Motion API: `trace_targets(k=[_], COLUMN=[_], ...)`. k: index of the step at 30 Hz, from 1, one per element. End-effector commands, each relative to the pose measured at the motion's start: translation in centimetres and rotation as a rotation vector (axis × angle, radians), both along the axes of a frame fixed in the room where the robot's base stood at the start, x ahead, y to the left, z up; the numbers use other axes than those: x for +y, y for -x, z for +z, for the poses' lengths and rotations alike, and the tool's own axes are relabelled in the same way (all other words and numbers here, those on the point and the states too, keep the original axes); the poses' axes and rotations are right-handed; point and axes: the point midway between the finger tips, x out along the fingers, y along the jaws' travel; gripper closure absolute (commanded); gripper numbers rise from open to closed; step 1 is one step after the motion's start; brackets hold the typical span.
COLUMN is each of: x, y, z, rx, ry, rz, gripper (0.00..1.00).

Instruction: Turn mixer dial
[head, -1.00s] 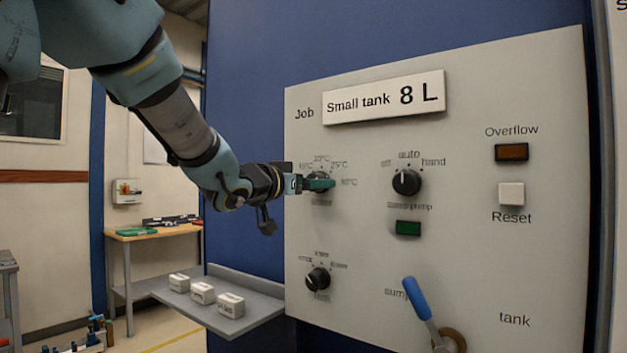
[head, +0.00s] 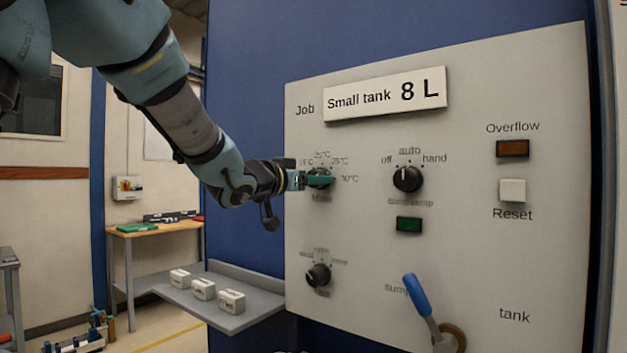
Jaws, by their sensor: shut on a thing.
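The mixer dial (head: 322,170) is a dark round knob at the upper left of the grey panel, with temperature marks printed around it. The word under it is blurred. My gripper (head: 318,181) reaches in from the left with its teal fingers shut on the dial. The fingers cover much of the knob, so where its pointer stands cannot be told.
The panel (head: 470,280) also bears an off/auto/hand knob (head: 407,179), a lower left knob (head: 318,275), a green button (head: 409,224), an Overflow lamp (head: 512,149), a Reset button (head: 512,190) and a blue-handled lever (head: 417,296). A grey shelf (head: 240,322) holds three white blocks (head: 204,289).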

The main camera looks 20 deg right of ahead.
Motion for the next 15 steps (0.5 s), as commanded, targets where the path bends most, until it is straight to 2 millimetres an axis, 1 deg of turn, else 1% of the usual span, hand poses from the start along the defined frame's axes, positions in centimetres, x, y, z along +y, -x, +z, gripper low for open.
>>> trace_targets(k=[1,3,4,10,15], x=[0.01,0.01,0.01,0.01,0.03], y=[0.0,0.0,0.0,0.0,-0.02], z=[0.0,0.0,0.0,0.04,0.15], rx=[0.0,0.0,0.0,0.008,0.048], ry=[0.0,0.0,0.0,0.004,0.025], rz=[0.0,0.0,0.0,0.0,0.0], gripper=[0.91,0.98,1.0,1.0,1.0])
